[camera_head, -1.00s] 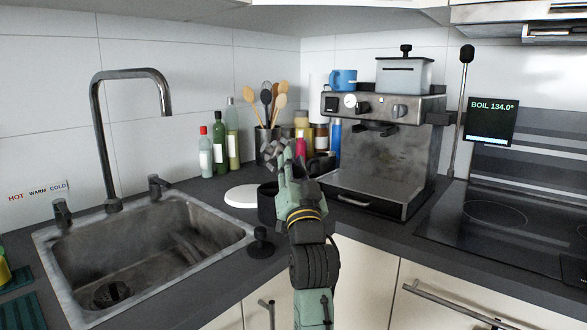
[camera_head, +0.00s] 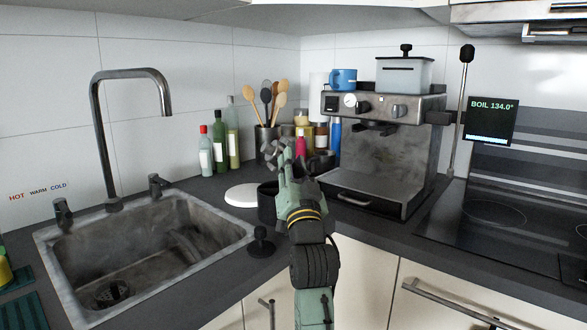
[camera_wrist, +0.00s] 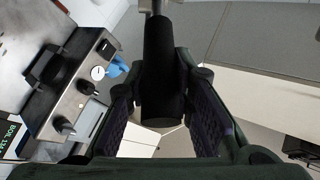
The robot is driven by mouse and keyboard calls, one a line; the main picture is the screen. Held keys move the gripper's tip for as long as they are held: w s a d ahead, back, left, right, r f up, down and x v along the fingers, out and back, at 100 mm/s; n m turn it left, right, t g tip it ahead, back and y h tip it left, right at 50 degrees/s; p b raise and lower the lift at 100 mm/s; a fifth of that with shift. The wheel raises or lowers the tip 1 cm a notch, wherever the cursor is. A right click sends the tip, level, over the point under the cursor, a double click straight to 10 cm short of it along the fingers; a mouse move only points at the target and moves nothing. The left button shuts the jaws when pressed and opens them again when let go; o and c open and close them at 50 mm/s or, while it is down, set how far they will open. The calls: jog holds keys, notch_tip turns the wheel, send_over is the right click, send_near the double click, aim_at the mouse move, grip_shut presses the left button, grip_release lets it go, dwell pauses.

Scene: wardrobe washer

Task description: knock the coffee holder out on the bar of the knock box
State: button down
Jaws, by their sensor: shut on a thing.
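My gripper (camera_head: 283,160) is raised over the counter in the head view, in front of the bottles and left of the coffee machine. In the wrist view, its two fingers (camera_wrist: 160,88) are shut on the black handle of the coffee holder (camera_wrist: 159,50). The metal head of the holder is mostly cut off at the top of that view. In the head view the holder is hard to make out against the gripper. The knock box appears to be the dark round container (camera_head: 267,205) just below and left of my gripper. Its bar cannot be made out.
The coffee machine (camera_head: 385,145) stands close on the right, with a blue mug (camera_head: 343,79) on top. A white disc (camera_head: 241,196) and a black tamper (camera_head: 261,242) flank the container. Bottles (camera_head: 232,135) and a utensil pot stand behind. The sink (camera_head: 140,255) is left.

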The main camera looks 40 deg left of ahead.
jog(key=shift+f, duration=0.15)
notch_tip(320, 180, up, 6)
jog(key=p, duration=0.4)
jog(key=shift+p, duration=0.35)
